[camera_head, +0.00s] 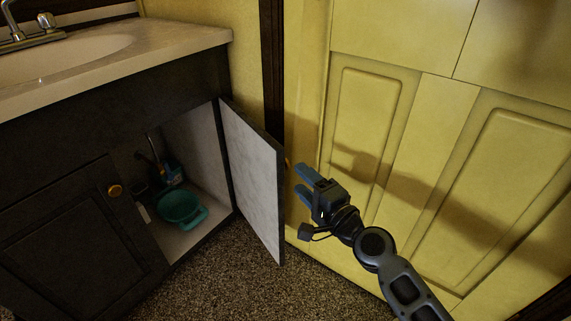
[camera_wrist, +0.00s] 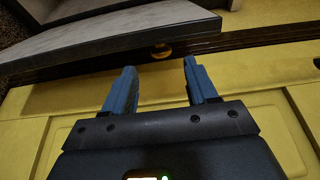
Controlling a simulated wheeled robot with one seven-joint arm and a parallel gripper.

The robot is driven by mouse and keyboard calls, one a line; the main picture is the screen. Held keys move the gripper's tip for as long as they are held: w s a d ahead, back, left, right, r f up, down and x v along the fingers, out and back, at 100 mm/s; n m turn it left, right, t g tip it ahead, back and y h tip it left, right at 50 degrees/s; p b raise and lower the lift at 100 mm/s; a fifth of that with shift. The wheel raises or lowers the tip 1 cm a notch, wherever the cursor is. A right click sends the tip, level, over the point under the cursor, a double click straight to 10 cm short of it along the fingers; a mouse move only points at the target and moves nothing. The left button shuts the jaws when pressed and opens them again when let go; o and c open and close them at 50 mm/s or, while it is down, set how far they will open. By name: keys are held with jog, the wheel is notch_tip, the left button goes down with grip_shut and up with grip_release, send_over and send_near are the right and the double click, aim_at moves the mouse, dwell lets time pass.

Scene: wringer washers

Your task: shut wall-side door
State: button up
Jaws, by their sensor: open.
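The wall-side cabinet door (camera_head: 252,172) hangs wide open under the sink counter, its pale marbled inner face showing. In the wrist view the door (camera_wrist: 115,32) runs across the upper left, with its round brass knob (camera_wrist: 161,52) on the far side of the fingers. My gripper (camera_head: 302,182) is open and empty, just right of the door's free edge. In the wrist view my gripper (camera_wrist: 159,64) has its blue fingers apart, and the knob appears between and beyond their tips. I cannot tell the exact gap to the knob; no contact shows.
A yellow panelled door (camera_head: 372,120) stands close behind my gripper. The other cabinet door (camera_head: 70,225) is shut, with an orange knob. A teal basin (camera_head: 182,207) and bottles sit inside the cabinet. Brown carpet (camera_head: 240,285) is clear below the open door.

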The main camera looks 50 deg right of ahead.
aim_at(289, 168)
jog(key=shift+p+x, duration=0.35)
jog(key=shift+x, duration=3.6)
grip_shut()
